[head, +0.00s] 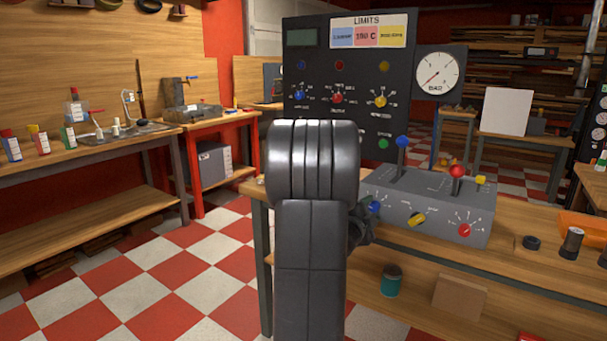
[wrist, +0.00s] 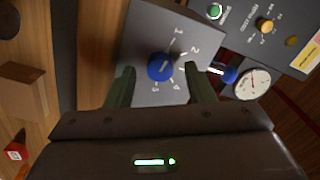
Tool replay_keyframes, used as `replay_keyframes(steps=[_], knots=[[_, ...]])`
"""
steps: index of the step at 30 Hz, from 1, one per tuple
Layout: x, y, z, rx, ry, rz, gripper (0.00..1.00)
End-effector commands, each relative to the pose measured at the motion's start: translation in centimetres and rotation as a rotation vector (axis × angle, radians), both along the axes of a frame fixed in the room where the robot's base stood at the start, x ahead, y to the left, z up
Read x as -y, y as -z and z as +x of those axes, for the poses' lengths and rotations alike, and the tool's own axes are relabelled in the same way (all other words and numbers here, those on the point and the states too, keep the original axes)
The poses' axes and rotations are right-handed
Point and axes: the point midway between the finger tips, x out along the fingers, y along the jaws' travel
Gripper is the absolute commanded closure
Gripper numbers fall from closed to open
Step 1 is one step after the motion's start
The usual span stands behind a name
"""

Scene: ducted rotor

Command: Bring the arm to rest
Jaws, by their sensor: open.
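My gripper (wrist: 160,78) is open, its two dark fingers apart in the wrist view. A blue dial knob (wrist: 160,67) on the grey control box appears between the fingertips, with numbers printed around it. I cannot tell whether the fingers are level with the knob or short of it; nothing is held. In the head view my gripper (head: 364,222) shows only partly, mostly hidden behind my dark arm. It is close to the front left of the grey control box (head: 400,212), beside the blue knob (head: 375,206).
The box carries a blue-topped lever (head: 402,142), a red-topped lever (head: 457,172), a yellow knob (head: 417,219) and a red knob (head: 464,230). Behind stand a black panel (head: 350,60) and a round gauge (head: 437,72). The checkered floor (head: 150,290) at left is clear.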

Motion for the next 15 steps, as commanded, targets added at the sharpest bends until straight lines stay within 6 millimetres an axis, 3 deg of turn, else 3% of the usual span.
replay_keyframes(steps=[8, 15], knots=[[-0.4, -0.1, -0.4, -0.004, -0.001, -0.006, 0.51], [-2.4, -0.1, -3.4, -0.007, -0.004, -0.01, 0.51]])
